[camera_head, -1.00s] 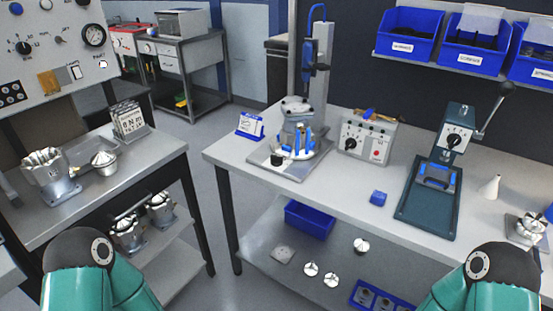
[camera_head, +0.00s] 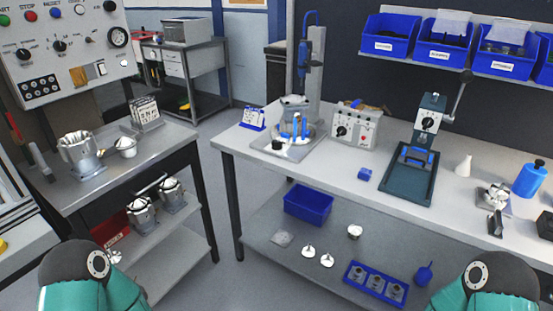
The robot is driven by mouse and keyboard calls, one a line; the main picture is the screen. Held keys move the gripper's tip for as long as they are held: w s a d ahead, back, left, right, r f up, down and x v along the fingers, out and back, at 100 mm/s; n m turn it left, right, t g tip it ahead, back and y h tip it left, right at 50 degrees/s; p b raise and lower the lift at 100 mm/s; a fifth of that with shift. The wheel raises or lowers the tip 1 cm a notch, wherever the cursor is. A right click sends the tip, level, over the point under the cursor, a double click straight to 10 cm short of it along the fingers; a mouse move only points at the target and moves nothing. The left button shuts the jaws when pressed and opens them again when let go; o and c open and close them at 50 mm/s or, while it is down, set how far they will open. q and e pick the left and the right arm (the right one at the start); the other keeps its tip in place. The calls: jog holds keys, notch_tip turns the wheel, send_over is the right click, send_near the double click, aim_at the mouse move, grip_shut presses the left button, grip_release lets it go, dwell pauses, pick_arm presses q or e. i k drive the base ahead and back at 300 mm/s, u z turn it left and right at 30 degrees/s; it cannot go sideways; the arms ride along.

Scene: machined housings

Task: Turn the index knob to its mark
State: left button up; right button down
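Several black knobs show in the head view, and I cannot tell for sure which is the index knob. A small black knob (camera_head: 278,145) sits at the front of the metal fixture plate (camera_head: 290,154) on the long bench. A dial knob (camera_head: 341,131) is on the grey control box (camera_head: 356,125), and another dial (camera_head: 428,122) is on the green hand press (camera_head: 414,175). The left wall panel (camera_head: 70,74) has more knobs. Their marks are too small to read. Neither gripper is in view; only my arms' upper links show at the bottom corners.
The long bench (camera_head: 235,145) stands ahead and right, with a blue block (camera_head: 365,174), a white cone (camera_head: 463,165) and a blue bottle (camera_head: 529,179). A left side bench (camera_head: 165,160) holds a metal housing (camera_head: 82,156). Free floor (camera_head: 205,150) lies between the benches.

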aim_at(276, 145)
jog(key=z, duration=0.05)
jog(key=k, duration=0.65)
jog(key=u, duration=0.65)
jog(key=i, duration=2.05)
jog(key=u, duration=0.05)
